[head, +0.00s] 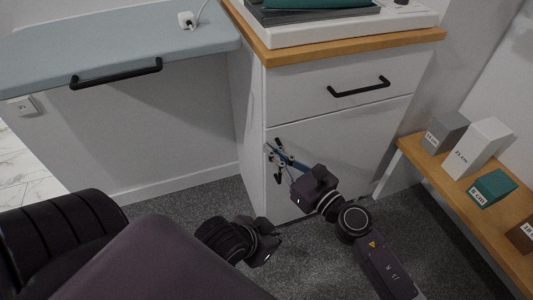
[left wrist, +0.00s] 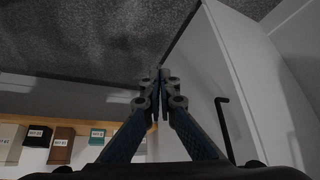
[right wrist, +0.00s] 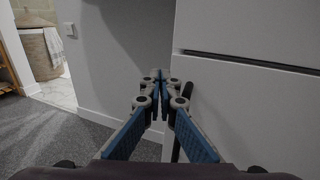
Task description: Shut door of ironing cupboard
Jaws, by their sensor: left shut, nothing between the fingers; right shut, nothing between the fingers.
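The white cupboard has a lower door (head: 345,150) beneath its drawer; the door's front also shows in the right wrist view (right wrist: 240,115). The door looks nearly in line with the cupboard front, but I cannot tell if a small gap remains. My right gripper (head: 275,150) is shut and empty at the door's left edge, close to its black upright handle (right wrist: 177,135). Contact is unclear. My left gripper (left wrist: 160,75) is shut and empty; in the head view its wrist is low, in front of the door, and its fingertips are hard to make out. The handle also shows in the left wrist view (left wrist: 226,130).
A blue-grey board (head: 120,45) with a black handle (head: 115,75) juts out at the left. The drawer (head: 340,85) above the door looks shut. A wooden shelf (head: 460,215) with several labelled boxes stands at the right. Grey carpet (head: 170,215) is clear at the left.

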